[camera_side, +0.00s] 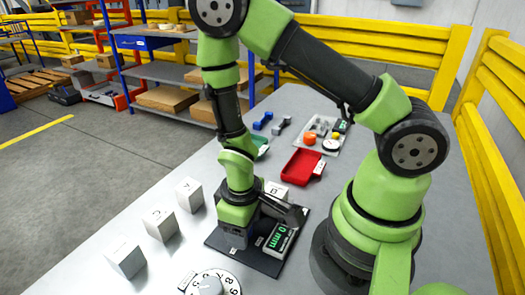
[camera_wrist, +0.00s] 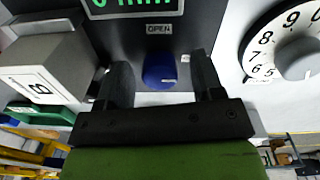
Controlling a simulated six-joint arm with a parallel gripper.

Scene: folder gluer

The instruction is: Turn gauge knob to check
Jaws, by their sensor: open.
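The gauge is a black base plate (camera_side: 228,246) with a small display (camera_side: 280,240) reading "0 mm" in green. The display also shows at the top of the wrist view (camera_wrist: 135,5). A blue knob (camera_wrist: 160,71) with a pale mark sits on the dark panel, just by a label reading OPEN (camera_wrist: 159,29). My gripper (camera_wrist: 162,76) is open, with one finger on each side of the blue knob. A gap shows between the knob and each finger. In the side view my gripper is low over the plate and hides the knob.
A numbered white dial (camera_side: 212,284) stands close by, also in the wrist view (camera_wrist: 290,52). White lettered blocks (camera_side: 160,224) line the left; a block marked B (camera_wrist: 42,88) is beside the gauge. A red tray (camera_side: 301,166) and a green tray (camera_side: 261,141) lie behind.

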